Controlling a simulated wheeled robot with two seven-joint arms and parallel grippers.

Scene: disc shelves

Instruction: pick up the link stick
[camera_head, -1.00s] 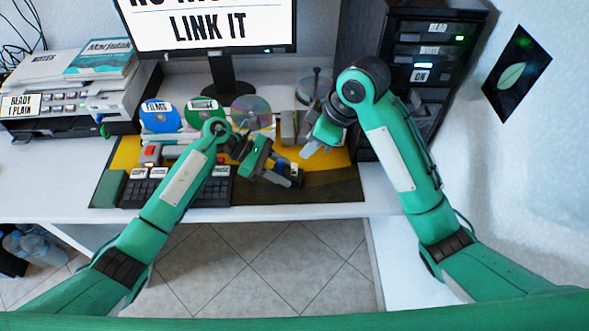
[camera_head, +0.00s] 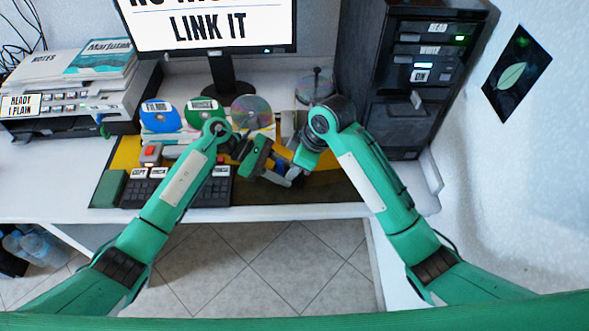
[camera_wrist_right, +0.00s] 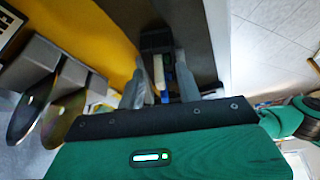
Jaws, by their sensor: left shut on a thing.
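My left gripper (camera_head: 272,168) is shut on the link stick (camera_head: 284,163), a small dark piece with blue on it, held over the front of the desk mat. My right gripper (camera_head: 296,172) is close against it from the right and partly hides it in the head view. In the right wrist view, the fingers of my right gripper (camera_wrist_right: 162,92) stand apart. The link stick (camera_wrist_right: 165,76), pale and blue, shows between them, with a dark block behind it. Whether the right fingers touch it is unclear.
Keyboard blocks (camera_head: 145,192) and a red-topped piece (camera_head: 150,153) lie on the yellow and dark mat (camera_head: 335,190). Disc stands (camera_head: 202,112) are behind, below the monitor (camera_head: 210,28). A dark tower (camera_head: 405,95) stands right, a printer (camera_head: 70,112) left.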

